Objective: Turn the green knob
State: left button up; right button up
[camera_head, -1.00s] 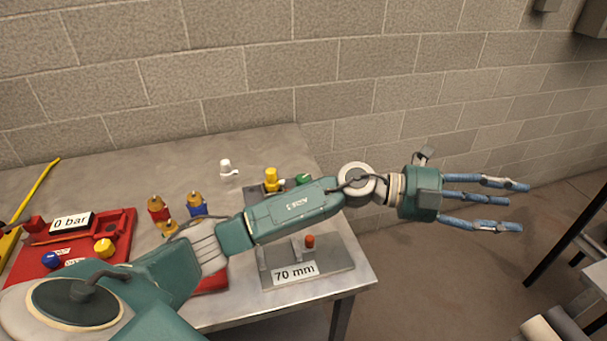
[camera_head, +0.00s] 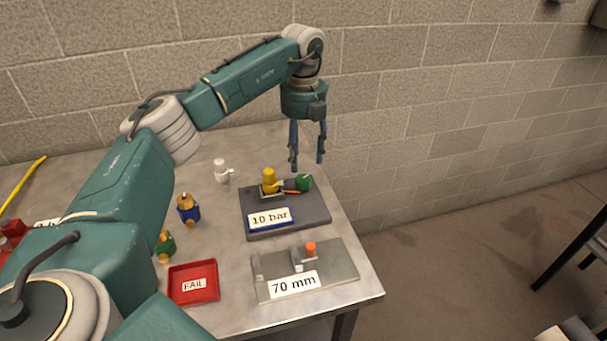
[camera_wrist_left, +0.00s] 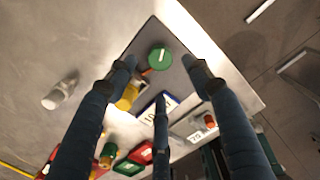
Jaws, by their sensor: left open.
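The green knob (camera_head: 304,182) sits at the right end of a dark grey plate (camera_head: 290,217) labelled "10 bar", beside a yellow fitting (camera_head: 269,178). In the left wrist view the green knob (camera_wrist_left: 159,58) shows from above with a white line on its face, between and beyond my fingers. My left gripper (camera_head: 307,165) points down above the back of the plate, open and empty. Its fingertips are above and near the green knob, with no contact that I can make out. My right gripper is not in view.
A grey fixture (camera_head: 335,275) labelled "70 mm" with an orange-red knob stands in front of the plate. A red "FAIL" tray (camera_head: 194,300), a white fitting (camera_head: 221,170) and a blue-and-gold valve (camera_head: 188,209) are to the left. A block wall stands behind the table.

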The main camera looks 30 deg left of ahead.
aim_at(303, 178)
pick_arm(q)
notch_tip(303, 178, down, 7)
jog(key=shift+f+p, duration=0.15)
jog(key=shift+p, duration=0.4)
jog(key=c, duration=1.2)
